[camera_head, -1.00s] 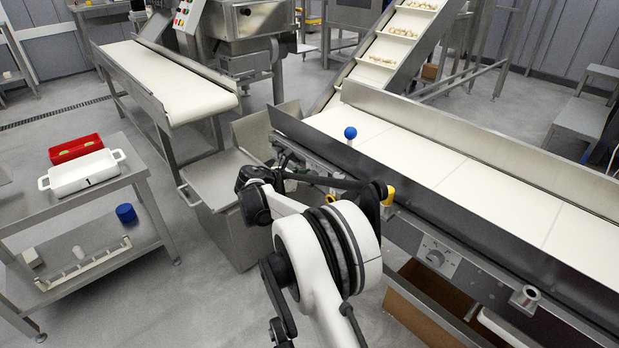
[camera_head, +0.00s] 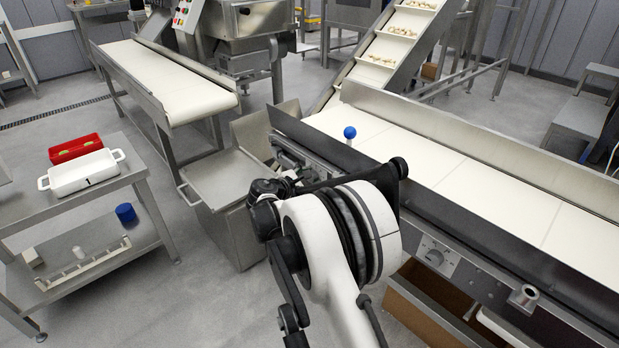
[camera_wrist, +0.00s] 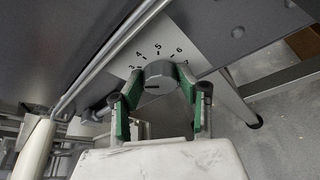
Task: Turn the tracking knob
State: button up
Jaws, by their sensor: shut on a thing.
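In the wrist view, a round grey knob (camera_wrist: 158,72) with a dark line on its face sits on a light plate (camera_wrist: 192,40) printed with numbers. The numbers 3 to 6 can be read around it. My gripper (camera_wrist: 160,80), with green-lined fingers, is shut on the knob, one finger on each side. In the head view, my arm covers the place where the gripper works, and I cannot make the gripper out there. Another view of a dial knob (camera_head: 432,254) shows on the front of the right conveyor; I cannot tell whether it is the same one.
A cardboard box (camera_head: 430,308) stands below.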

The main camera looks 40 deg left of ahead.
jog(key=m+y, duration=0.1)
jog(key=m, duration=0.1)
jog(key=m+t+y, duration=0.1)
jog(key=m, duration=0.1)
jog(key=m+t+y, duration=0.1)
jog(key=m, duration=0.1)
jog(key=shift+d+f+m, duration=0.15)
jog(key=shift+f+m, duration=0.1)
jog(key=shift+m, duration=0.05)
jog(key=shift+t, duration=0.3)
dwell(0.4)
jog(key=o, duration=1.1)
jog(key=shift+o, duration=0.2)
jog(key=v, duration=1.2)
jog(key=shift+s, duration=0.15)
